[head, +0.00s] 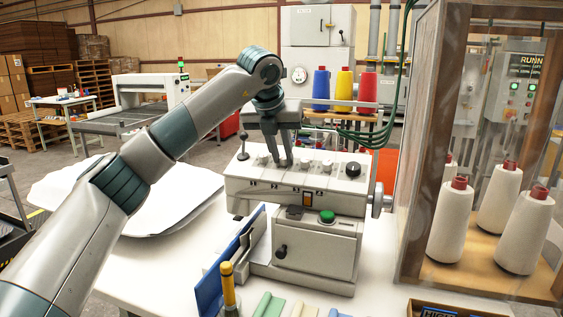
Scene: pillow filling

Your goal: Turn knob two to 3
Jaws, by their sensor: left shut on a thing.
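The control panel (250,170) is the sloped white top of a machine on the white table. A first pale knob (262,159) is just left of the fingers, and others (306,165) are to the right. My right gripper is out of view.
A black-topped lever (242,148) stands at the panel's left end. A green button (327,216) is on the machine's front. Blue, yellow and red thread cones (343,90) stand behind. A wood-framed case with white cones (520,230) stands close on the right.

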